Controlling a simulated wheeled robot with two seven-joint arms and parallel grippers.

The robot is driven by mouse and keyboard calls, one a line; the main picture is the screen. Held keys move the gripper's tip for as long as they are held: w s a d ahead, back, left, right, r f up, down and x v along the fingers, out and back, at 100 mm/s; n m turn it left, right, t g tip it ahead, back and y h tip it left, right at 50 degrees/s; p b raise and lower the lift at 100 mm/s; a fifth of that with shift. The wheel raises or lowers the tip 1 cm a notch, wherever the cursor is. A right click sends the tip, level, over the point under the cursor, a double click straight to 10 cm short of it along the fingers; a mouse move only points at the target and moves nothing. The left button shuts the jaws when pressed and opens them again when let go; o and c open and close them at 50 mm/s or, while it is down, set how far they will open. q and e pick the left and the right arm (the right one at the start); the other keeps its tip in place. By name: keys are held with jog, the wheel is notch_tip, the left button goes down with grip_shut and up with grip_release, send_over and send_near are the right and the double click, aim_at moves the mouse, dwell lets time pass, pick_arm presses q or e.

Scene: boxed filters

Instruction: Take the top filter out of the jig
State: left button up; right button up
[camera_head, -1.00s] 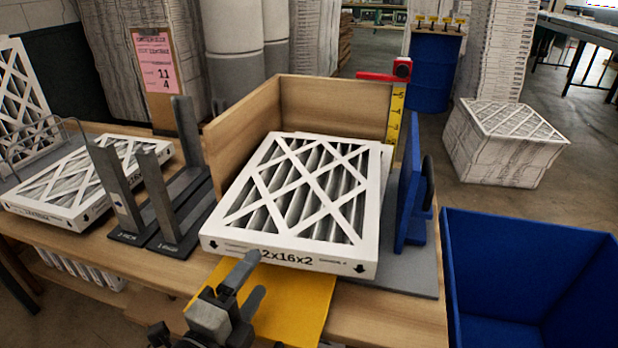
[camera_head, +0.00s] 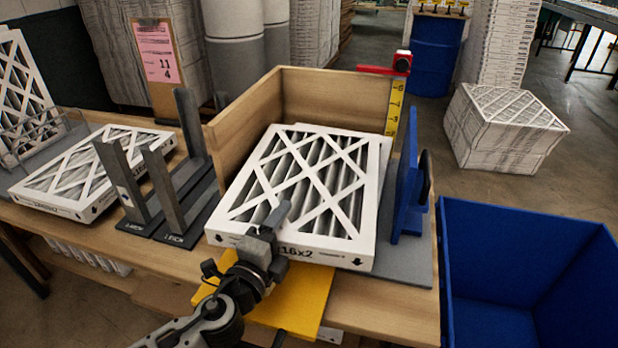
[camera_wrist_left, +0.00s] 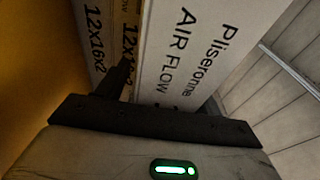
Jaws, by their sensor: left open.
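The top filter (camera_head: 367,225), white-framed with diagonal struts over grey pleats, lies flat in the jig, between the wooden fence (camera_head: 330,100) and the blue stop (camera_head: 405,195). My left gripper (camera_head: 268,238) is open at its front edge, one finger showing over the top near that edge. In the left wrist view the fingers (camera_wrist_left: 165,95) lie either side of the filter's printed white edge (camera_wrist_left: 190,50). More edges marked 12x16x2 (camera_wrist_left: 93,45) show beside it, so other filters seem to lie beneath. Whether the fingers touch the filter cannot be told.
A tape gauge (camera_head: 393,108) with a red arm stands at the jig's back right corner. Grey upright posts (camera_head: 165,190) stand left, with another filter (camera_head: 85,175) beyond. A yellow plate (camera_head: 300,298) lies in front. A blue bin (camera_head: 525,270) stands right.

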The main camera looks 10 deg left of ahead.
pick_arm(q)
jog(key=c, duration=1.2)
jog(key=shift+o, duration=0.2)
jog(key=shift+r, duration=0.15)
